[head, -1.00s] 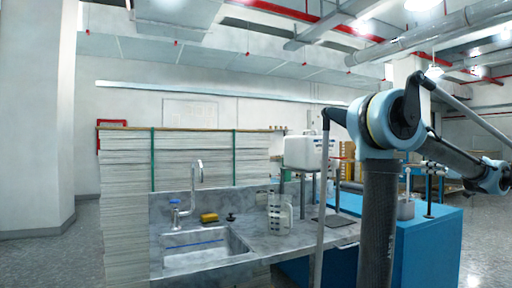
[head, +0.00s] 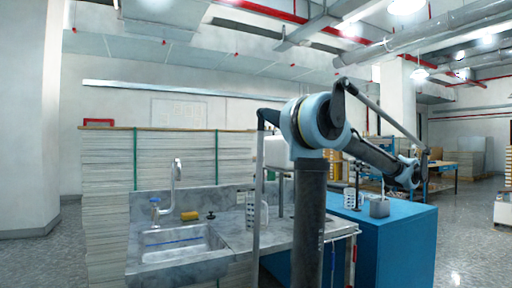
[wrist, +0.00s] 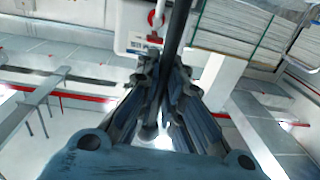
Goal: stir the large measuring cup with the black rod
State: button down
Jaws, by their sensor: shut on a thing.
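In the wrist view, the two fingers of my gripper (wrist: 167,82) are shut on a thin black rod (wrist: 178,28). The rod runs from between the fingers out of the top of the picture, so its far end is hidden. In the head view, a clear measuring cup with dark markings (head: 250,212) stands upright on the counter right of the sink. My arm's thin grey link partly covers it. The rod is not over or in this cup as far as I can see. I cannot make out the fingertips in the head view.
The marbled counter (head: 225,258) holds a sink (head: 180,243), a tap (head: 176,178) and a yellow sponge (head: 189,216). A blue cabinet (head: 405,240) at right carries a metal pot (head: 379,207) and a holed holder (head: 350,199). A white machine (head: 277,152) is behind my arm. Floor is open at right.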

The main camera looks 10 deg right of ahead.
jog(key=w+a+r+n+g+y, duration=0.25)
jog(key=w+a, duration=0.35)
jog(key=a, duration=0.4)
jog(key=w+a+r+n+g+y, duration=0.15)
jog(key=w+a+y, duration=0.25)
jog(key=w+a, duration=0.45)
jog(key=w+a+r+n+g+y, duration=0.1)
jog(key=a+r+n+g+y, duration=0.15)
jog(key=a, duration=0.95)
jog(key=w+a+r+n+g+y, duration=0.1)
jog(key=a+r+n+g, duration=0.2)
jog(key=a, duration=0.8)
notch_tip(320, 180, down, 20)
jog(key=shift+w+r+m, duration=0.15)
jog(key=shift+m, duration=0.2)
jog(key=shift+a, duration=0.1)
